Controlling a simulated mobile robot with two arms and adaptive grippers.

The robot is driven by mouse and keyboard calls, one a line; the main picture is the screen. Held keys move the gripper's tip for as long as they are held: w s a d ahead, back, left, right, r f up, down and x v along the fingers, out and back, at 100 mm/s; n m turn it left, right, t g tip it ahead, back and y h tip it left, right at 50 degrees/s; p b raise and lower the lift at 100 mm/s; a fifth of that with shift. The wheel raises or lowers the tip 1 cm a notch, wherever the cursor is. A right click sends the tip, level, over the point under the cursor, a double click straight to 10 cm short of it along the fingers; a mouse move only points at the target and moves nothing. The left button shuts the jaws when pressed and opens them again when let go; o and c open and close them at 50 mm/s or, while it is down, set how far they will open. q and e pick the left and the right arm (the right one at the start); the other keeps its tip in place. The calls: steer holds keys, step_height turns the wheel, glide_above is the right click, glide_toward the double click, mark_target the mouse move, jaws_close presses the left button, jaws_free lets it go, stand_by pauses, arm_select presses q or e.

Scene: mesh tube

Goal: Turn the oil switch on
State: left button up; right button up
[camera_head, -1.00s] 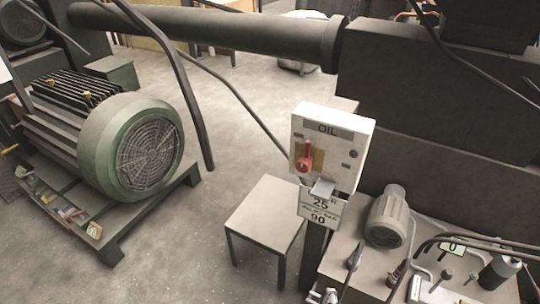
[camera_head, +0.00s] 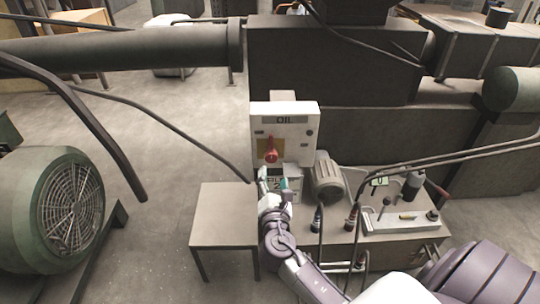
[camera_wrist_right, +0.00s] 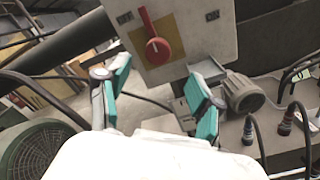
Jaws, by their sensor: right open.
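The oil switch box (camera_head: 297,123) is a white panel marked OIL, standing upright near the middle of the head view. Its red rotary switch (camera_head: 271,155) sits on a yellow plate. In the right wrist view the red switch (camera_wrist_right: 158,50) has its handle pointing up and slightly left, between two small labels. My right gripper (camera_head: 272,181) is just below the switch, in front of the lower tag. In the wrist view the right gripper's (camera_wrist_right: 158,76) teal-padded fingers are spread apart, below the knob and to either side, with nothing between them. My left gripper is not in view.
A small grey table (camera_head: 222,215) stands left of the box. A large green motor (camera_head: 70,210) stands at left. Dark cables hang at left and cross the bench.

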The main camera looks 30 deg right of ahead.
mark_target(271, 160)
steer(key=p+x, duration=0.1)
steer(key=x, duration=0.8)
steer(key=shift+w, duration=0.4)
steer(key=shift+c, duration=0.3)
steer(key=c, duration=1.1)
